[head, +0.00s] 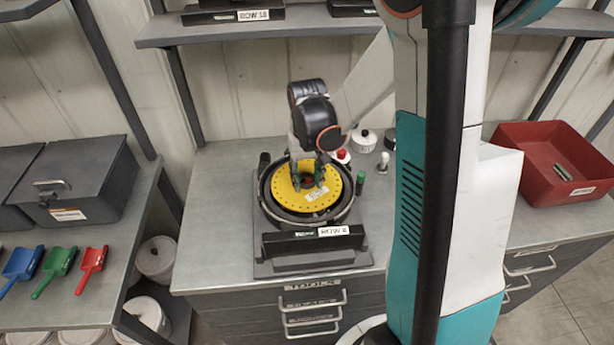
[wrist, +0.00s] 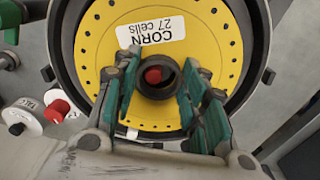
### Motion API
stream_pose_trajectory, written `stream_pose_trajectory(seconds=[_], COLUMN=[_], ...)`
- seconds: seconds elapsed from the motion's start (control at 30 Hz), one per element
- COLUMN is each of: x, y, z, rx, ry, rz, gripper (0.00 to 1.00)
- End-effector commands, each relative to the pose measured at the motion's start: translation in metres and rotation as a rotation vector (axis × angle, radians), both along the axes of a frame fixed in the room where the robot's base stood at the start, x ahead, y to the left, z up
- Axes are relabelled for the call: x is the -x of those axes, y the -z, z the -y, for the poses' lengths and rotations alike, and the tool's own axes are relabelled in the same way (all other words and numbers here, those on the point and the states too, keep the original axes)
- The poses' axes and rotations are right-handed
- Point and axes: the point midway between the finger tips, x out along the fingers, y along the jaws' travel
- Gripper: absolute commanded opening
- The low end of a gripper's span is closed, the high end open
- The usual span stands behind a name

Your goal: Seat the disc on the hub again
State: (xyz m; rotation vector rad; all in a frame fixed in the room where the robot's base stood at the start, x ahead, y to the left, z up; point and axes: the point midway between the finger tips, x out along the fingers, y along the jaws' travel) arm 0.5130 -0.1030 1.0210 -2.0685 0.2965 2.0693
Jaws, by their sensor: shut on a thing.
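The yellow disc (head: 284,190) has a ring of small holes and a white label reading "CORN 27 cells"; it also fills the wrist view (wrist: 105,60). It lies over the round dark seed meter housing (head: 264,207). My gripper (head: 308,184) reaches down to the disc's middle. In the wrist view its green-padded fingers (wrist: 158,90) are shut on the dark raised collar (wrist: 173,86) at the disc's centre. A red hub tip (wrist: 153,74) shows inside the collar. I cannot tell whether the disc touches the housing beneath.
A box labelled ROW 8 (head: 312,242) sits in front of the housing. Small red-, white- and green-topped items stand right of it. A red bin (head: 540,165) is at right. Scoops (head: 56,268) and a grey case (head: 75,180) are on the left bench. A shelf (head: 250,28) hangs behind.

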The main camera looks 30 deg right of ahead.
Motion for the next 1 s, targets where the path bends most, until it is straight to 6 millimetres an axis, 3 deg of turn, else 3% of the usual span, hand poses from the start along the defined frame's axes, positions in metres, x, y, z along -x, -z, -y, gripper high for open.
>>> stream_pose_trajectory(seconds=[1.0], x=[0.0000], y=[0.0087], z=[0.0000], rx=[0.000], ry=[0.000], rz=[0.000], gripper=[0.17])
